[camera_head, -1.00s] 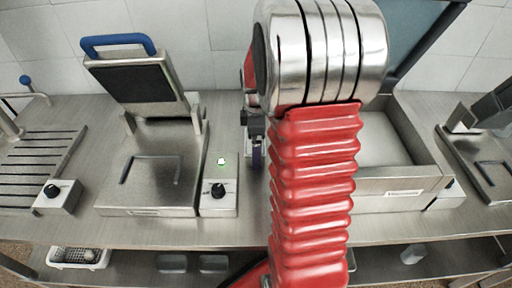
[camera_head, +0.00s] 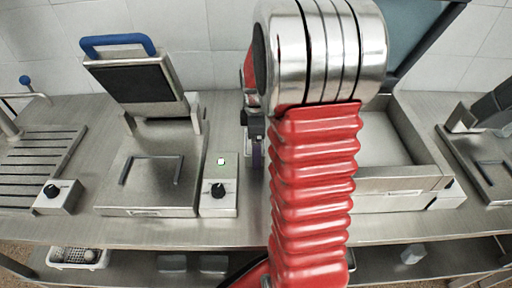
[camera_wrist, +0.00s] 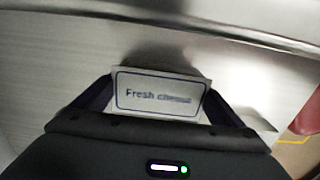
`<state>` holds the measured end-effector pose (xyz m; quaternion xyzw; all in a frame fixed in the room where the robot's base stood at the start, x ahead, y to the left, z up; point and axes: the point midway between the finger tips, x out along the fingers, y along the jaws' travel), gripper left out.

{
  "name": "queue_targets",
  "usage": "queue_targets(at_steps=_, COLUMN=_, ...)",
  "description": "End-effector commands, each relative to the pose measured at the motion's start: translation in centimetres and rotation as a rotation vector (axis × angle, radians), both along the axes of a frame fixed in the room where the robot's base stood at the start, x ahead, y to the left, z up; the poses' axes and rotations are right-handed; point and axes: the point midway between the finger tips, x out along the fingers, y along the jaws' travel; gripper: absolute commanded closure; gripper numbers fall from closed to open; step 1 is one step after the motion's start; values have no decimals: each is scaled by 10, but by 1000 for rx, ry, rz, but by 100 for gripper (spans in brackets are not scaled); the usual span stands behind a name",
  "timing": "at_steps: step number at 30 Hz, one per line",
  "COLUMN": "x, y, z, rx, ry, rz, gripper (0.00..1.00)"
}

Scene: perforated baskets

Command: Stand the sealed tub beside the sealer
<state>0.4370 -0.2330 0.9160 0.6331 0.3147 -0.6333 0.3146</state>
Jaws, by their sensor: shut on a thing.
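The tub (camera_wrist: 161,93) shows in the wrist view as a pale top with a blue-framed label reading "Fresh" and a blurred word. My gripper (camera_wrist: 160,84) is shut on it, with a dark finger along each side. In the head view my gripper (camera_head: 257,155) is just right of the sealer's control box, and my red arm hides the tub. The sealer (camera_head: 150,180) stands on the steel bench, its blue-handled lid (camera_head: 135,82) raised and its bed empty. I cannot tell whether the tub touches the bench.
The sealer's control box (camera_head: 219,198) has a lit green lamp and a black knob. A large open steel machine (camera_head: 400,187) stands right of my arm. A slatted device (camera_head: 35,165) is at the left. Little bare bench (camera_head: 254,205) shows between sealer and arm.

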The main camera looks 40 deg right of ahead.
Motion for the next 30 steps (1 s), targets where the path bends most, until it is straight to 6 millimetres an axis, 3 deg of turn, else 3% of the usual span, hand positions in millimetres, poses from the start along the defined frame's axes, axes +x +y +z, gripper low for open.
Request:
queue_targets(at_steps=4, x=0, y=0, z=0, rx=-1, ry=-1, rz=0, gripper=42)
queue_targets(at_steps=14, x=1, y=0, z=10, rx=-1, ry=-2, rz=1, gripper=42)
queue_targets(at_steps=30, x=1, y=0, z=92, rx=-2, ry=-4, rz=1, gripper=42)
